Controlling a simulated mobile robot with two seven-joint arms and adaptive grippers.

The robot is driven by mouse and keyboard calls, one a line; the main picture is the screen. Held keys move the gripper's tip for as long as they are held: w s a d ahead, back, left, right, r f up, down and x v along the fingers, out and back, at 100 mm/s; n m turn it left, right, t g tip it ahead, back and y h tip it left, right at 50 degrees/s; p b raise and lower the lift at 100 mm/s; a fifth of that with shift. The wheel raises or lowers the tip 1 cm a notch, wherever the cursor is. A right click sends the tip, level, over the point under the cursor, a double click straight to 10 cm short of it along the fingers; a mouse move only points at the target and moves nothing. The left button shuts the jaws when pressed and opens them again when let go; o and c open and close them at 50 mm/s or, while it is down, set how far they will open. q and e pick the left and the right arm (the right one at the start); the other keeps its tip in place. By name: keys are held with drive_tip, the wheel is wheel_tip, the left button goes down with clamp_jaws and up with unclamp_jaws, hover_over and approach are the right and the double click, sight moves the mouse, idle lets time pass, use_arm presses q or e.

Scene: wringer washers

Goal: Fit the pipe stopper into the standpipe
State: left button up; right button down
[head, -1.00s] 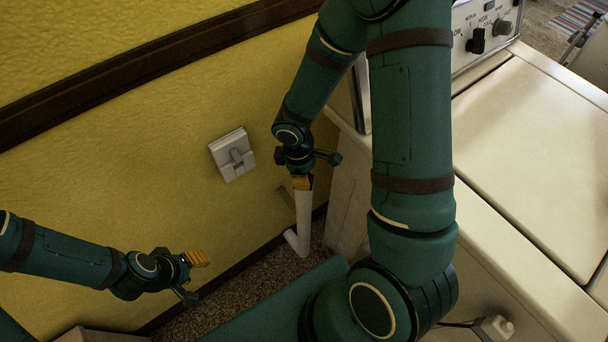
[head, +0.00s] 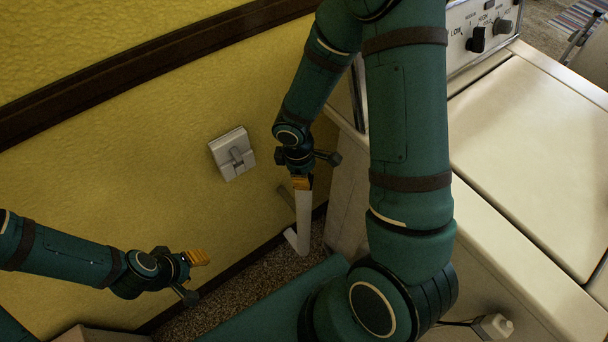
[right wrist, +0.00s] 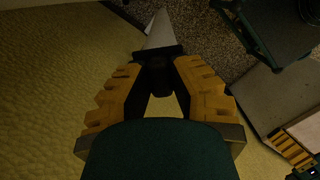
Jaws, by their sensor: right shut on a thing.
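The standpipe (head: 303,222) is a white upright pipe near the wall, with a bent foot on the floor. My right gripper (head: 301,183) is directly above its top end. In the right wrist view its yellow fingers (right wrist: 158,84) are shut on the dark pipe stopper (right wrist: 158,72), which has a wider flange. The standpipe shows just beyond the flange (right wrist: 162,30), in line with it. Whether the stopper is inside the pipe or only touching it is hidden. My left gripper (head: 198,258) is off to the left, away from the pipe; its finger opening is unclear.
The yellow wall (head: 120,170) with a grey wall box (head: 232,154) is behind the pipe. A cream washer (head: 530,150) with a control panel stands to the right. The speckled floor (head: 235,295) around the pipe foot is narrow and bounded by the wall.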

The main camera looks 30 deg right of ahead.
drive_tip(key=shift+f, duration=0.15)
drive_tip(key=shift+c, duration=1.1)
unclamp_jaws()
drive_tip(key=shift+w+a+r+p, duration=0.15)
drive_tip(key=shift+r+p, duration=1.3)
drive_tip(key=shift+r, duration=0.35)
drive_tip(key=shift+w+a+r+p, duration=0.15)
drive_tip(key=shift+r+p, duration=1.25)
drive_tip(key=shift+r, duration=0.35)
